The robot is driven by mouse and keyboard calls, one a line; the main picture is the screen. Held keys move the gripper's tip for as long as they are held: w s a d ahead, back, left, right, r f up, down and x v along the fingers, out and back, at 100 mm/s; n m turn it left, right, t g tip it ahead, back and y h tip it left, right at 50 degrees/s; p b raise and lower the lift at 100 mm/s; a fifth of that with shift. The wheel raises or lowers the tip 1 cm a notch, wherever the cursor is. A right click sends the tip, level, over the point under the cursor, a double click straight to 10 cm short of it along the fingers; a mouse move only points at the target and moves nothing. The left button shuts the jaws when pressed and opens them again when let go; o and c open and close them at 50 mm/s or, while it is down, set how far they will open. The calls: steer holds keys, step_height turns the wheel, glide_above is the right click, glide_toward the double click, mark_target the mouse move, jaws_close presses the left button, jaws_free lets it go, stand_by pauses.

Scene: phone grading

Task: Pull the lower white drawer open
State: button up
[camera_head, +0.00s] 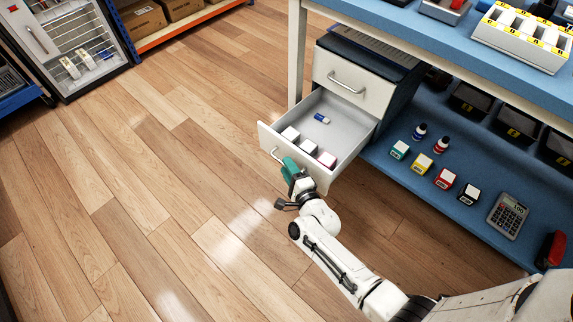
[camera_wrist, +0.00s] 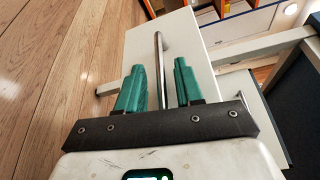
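The lower white drawer (camera_head: 268,141) stands pulled out from the cabinet under the blue bench. Inside it lie several small white boxes and a small blue-and-white item (camera_head: 322,118). My gripper (camera_head: 290,167) is at the drawer's front, by its metal bar handle (camera_head: 276,156). In the wrist view the green fingers of my gripper (camera_wrist: 158,85) are apart, one on each side of the handle bar (camera_wrist: 160,65), with gaps visible on both sides. The white drawer front (camera_wrist: 195,40) shows beyond the fingers.
The upper drawer (camera_head: 345,93) is shut above. A blue lower shelf (camera_head: 405,180) to the right holds ink bottles, small coloured boxes and a calculator (camera_head: 507,215). A white bench leg (camera_head: 296,50) stands behind the drawer. The wooden floor at left is clear.

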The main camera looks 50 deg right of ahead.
steer(key=p+v, duration=0.1)
steer(key=v, duration=0.8)
steer(key=shift+s+p, duration=0.2)
steer(key=shift+p, duration=0.15)
steer(key=a+r+n+g+y, duration=0.2)
steer(key=a+n+g+y, duration=0.6)
steer(key=n, duration=0.6)
steer(key=s+d+r+n+g+h, duration=0.1)
steer(key=s+r+n+g, duration=0.3)
steer(key=s, duration=0.4)
steer(key=s+d+r+n+g+h, duration=0.1)
steer(key=s+r+n+g, duration=0.25)
steer(key=s+n, duration=0.35)
step_height(320, 180, up, 26)
steer(key=s+m+p, duration=0.1)
steer(key=p, duration=2.4)
steer(key=shift+d+p, duration=0.2)
steer(key=shift+p, duration=0.1)
